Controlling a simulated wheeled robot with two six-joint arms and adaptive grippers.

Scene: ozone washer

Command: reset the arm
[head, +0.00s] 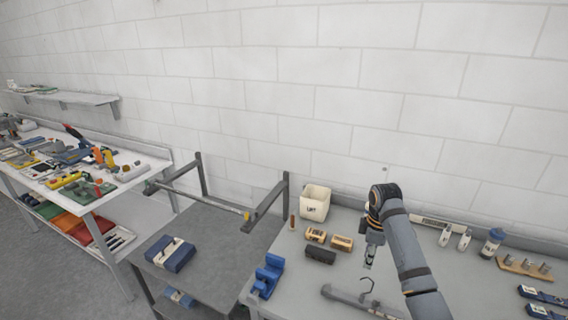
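My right arm comes in from the lower right and is raised over the grey workbench (290,260) at the right. My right gripper (369,262) points down above the bench top, just above a dark hook (367,287). It looks small and narrow here, and I cannot tell whether its fingers are apart or closed. Nothing clearly shows between the fingers. My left gripper and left arm are not in view.
Near the gripper stand a white bin (315,202), small wooden blocks (341,243), a black block (320,254) and a blue vise (267,275). A grey cart (215,235) with a raised frame stands left. A cluttered white table (130,180) is further left.

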